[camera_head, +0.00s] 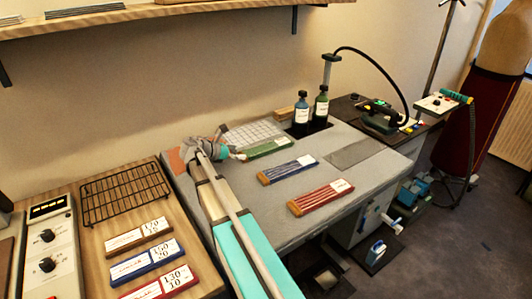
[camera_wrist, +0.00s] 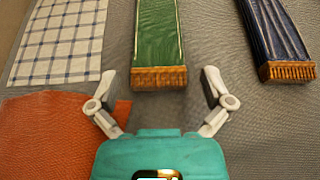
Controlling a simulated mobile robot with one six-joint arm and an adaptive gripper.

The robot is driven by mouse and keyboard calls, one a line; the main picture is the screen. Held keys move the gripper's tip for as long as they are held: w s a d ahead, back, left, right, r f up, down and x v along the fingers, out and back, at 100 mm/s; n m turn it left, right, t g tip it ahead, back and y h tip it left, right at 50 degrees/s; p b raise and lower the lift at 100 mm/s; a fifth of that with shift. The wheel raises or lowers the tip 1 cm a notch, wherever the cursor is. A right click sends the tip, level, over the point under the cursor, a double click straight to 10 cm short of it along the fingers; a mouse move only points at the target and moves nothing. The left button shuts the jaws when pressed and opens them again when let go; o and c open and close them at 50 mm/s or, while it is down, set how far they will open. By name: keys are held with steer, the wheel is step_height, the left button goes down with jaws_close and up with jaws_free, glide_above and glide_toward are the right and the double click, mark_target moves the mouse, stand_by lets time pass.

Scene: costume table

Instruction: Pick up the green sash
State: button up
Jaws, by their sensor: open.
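The green sash (camera_head: 269,147) lies folded on the grey table, in a row with a blue sash (camera_head: 288,168) and a red sash (camera_head: 320,197). In the wrist view the green sash (camera_wrist: 159,38) lies straight ahead, with its orange-brown fringed end toward me. My gripper (camera_wrist: 158,88) is open, with one finger on each side of that fringed end and nothing held. I cannot tell how high the fingers are above the table. In the head view my gripper (camera_head: 236,154) is small, near the left end of the green sash, and partly hidden by my arm.
The blue sash (camera_wrist: 276,40) lies to the right in the wrist view. A checked cloth (camera_wrist: 60,42) and an orange cloth (camera_wrist: 55,130) lie to the left. A wire rack (camera_head: 122,192) lies on the wooden table at left.

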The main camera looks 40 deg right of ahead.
mark_target(252, 152)
steer(key=shift+d+f, duration=0.25)
steer(key=shift+d, duration=0.4)
steer(key=shift+b+x, duration=1.05)
steer(key=shift+x, duration=1.55)
steer(key=shift+c, duration=0.3)
steer(key=c, duration=0.9)
